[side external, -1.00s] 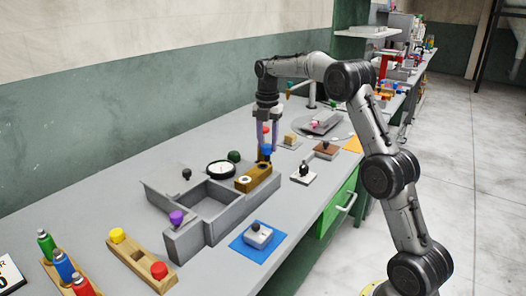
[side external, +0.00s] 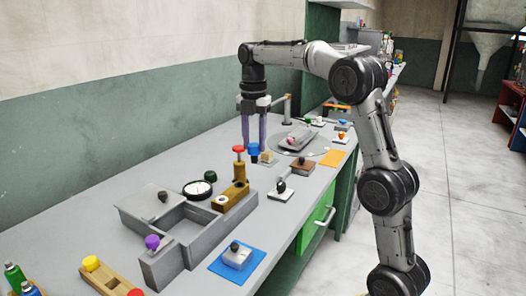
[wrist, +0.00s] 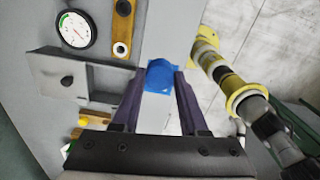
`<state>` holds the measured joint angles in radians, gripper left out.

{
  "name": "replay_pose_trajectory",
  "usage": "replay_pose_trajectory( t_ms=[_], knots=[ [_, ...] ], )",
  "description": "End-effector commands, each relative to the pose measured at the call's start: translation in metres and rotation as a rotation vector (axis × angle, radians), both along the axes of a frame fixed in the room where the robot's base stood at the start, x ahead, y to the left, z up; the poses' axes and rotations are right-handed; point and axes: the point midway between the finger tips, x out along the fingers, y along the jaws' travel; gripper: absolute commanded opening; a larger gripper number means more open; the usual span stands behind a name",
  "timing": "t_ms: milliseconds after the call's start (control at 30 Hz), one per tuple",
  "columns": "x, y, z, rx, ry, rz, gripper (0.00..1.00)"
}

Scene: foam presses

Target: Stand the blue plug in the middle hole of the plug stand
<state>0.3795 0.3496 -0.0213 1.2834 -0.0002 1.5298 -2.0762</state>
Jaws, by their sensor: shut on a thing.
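The blue plug (side external: 254,151) is between the purple fingertips of my gripper (side external: 254,143), which is shut on it. Its blue top also shows between the fingers in the wrist view (wrist: 161,75). In the side view it is beside the far end of the wooden plug stand (side external: 222,203). A red-topped plug (side external: 238,165) stands upright in the stand's far part. A pale-ringed hole shows at its near end. The stand is also at the top of the wrist view (wrist: 122,28).
A grey tray (side external: 190,250) with a purple knob (side external: 152,242) lies left of the stand, near a round dial (side external: 197,190) and a dark green knob (side external: 210,176). A black-knobbed block (side external: 282,192) is to the right. A blue mat (side external: 245,266) lies in front.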

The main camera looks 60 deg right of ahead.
Motion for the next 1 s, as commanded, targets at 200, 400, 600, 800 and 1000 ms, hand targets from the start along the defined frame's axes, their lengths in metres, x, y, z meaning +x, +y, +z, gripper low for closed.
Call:
replay_pose_trajectory(
  t_ms=[200, 400, 600, 800, 1000],
  knots=[
    [0.076, 0.053, 0.001, 0.001, 0.001, 0.083, 0.0],
    [0.129, 0.124, -0.014, 0.001, 0.002, 0.187, 0.0],
    [0.161, 0.202, -0.037, 0.0, 0.001, 0.297, 0.0],
    [0.172, 0.252, -0.056, 0.0, 0.0, 0.371, 0.0],
    [0.175, 0.286, -0.07, 0.0, 0.0, 0.423, 0.0]
  ],
)
